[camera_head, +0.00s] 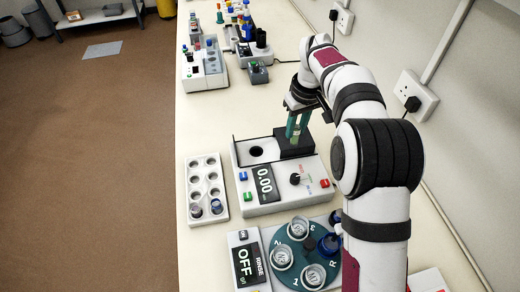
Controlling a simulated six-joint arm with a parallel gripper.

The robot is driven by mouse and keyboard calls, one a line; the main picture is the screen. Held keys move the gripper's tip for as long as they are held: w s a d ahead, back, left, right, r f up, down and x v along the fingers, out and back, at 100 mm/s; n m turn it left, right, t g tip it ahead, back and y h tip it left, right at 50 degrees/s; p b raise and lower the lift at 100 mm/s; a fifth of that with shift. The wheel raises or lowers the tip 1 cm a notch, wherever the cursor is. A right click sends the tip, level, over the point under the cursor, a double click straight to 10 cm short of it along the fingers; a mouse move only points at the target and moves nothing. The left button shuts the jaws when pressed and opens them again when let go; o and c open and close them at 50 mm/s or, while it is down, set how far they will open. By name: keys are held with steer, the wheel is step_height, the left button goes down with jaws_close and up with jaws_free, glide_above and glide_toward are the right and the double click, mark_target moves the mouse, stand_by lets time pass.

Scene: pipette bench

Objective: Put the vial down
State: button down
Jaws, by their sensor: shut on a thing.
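My gripper (298,124) has teal fingers and points down over the back right of a white instrument (283,190) with a 0.00 display. The fingers are shut on a small vial (295,137), pale and mostly hidden between them. The vial is just in front of or over a black block (294,149) on the instrument; I cannot tell whether it touches. Left of the block is a dark round opening (256,151) in the instrument's top.
A white rack (207,172) left of the instrument has several holes and two vials at its near end. A machine with a teal turntable (318,252) and an OFF display stands in front. More racks and bottles (203,68) stand farther back. A wall is on the right.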

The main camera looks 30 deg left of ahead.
steer(key=s+a+f, duration=0.1)
steer(key=a+f, duration=0.6)
steer(key=s+a+f, duration=0.1)
steer(key=a+f, duration=0.2)
steer(key=shift+s+a+f, duration=0.2)
steer(key=shift+s+a, duration=0.05)
steer(key=shift+s, duration=0.05)
steer(key=shift+f, duration=0.1)
